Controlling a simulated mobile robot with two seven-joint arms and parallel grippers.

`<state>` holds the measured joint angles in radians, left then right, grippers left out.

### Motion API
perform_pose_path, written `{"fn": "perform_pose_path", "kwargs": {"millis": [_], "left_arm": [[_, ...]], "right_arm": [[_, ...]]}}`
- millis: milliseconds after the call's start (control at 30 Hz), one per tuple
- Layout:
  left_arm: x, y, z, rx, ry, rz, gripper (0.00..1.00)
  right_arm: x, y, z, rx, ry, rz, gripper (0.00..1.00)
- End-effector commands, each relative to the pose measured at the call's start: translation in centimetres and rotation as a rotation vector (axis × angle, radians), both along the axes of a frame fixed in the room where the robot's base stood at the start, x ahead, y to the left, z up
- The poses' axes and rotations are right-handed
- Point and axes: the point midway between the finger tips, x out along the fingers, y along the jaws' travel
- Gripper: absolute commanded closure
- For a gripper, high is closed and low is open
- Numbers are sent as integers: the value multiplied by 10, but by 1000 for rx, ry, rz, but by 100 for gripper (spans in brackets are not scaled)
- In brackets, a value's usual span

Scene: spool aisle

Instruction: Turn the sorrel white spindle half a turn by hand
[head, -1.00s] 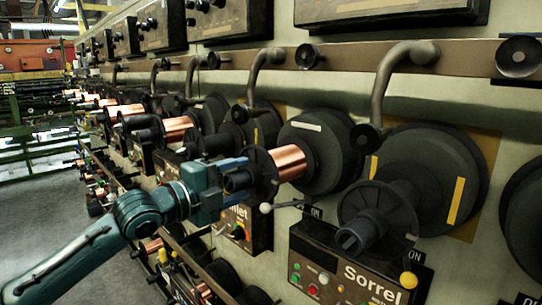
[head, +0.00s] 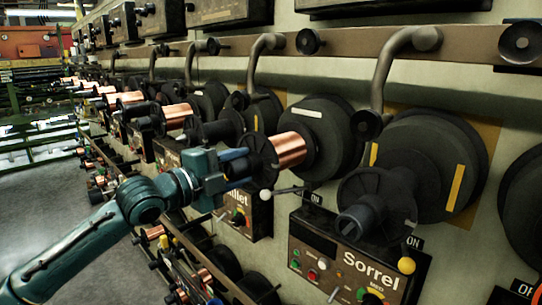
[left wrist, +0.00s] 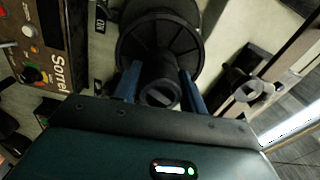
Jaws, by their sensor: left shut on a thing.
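The Sorrel white spindle (head: 292,150) carries a copper-wound spool with a black flange. A dark disc with a white strip (head: 307,113) is behind it at the wall. My left gripper (head: 238,168) is at its outer end, shut on the dark end knob. In the left wrist view my gripper's blue fingers (left wrist: 160,84) lie on both sides of the knob, with the spindle's black ribbed flange (left wrist: 160,35) behind. The Sorrel panel (head: 350,255) is below to the right, also in the left wrist view (left wrist: 45,45). My right gripper is not in view.
A bare dark spindle (head: 365,212) with a yellow strip behind it stands to the right. A white-ball lever (head: 265,194) is just below my gripper, and a yellow-ball lever (head: 406,265) is farther right. Curved pipes hang above. Floor is open at left.

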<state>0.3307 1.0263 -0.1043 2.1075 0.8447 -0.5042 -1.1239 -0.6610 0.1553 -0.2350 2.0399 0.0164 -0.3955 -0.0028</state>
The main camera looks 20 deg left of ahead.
Motion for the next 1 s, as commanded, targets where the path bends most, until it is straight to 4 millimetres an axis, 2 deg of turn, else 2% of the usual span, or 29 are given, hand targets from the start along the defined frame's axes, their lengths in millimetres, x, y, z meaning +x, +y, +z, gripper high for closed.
{"fn": "perform_pose_path", "kwargs": {"millis": [500,600,733,933,967,1000], "left_arm": [[0,0,0,-957,394,-2,81],[0,0,0,-1103,455,-2,81],[0,0,0,-1192,494,0,81],[0,0,0,-1197,497,1,81],[0,0,0,-1197,497,1,56],[0,0,0,-1196,496,1,53]], "right_arm": [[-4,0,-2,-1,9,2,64],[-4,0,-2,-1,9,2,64],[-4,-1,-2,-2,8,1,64],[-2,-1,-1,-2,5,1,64],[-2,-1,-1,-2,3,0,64],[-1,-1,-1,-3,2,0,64]]}}
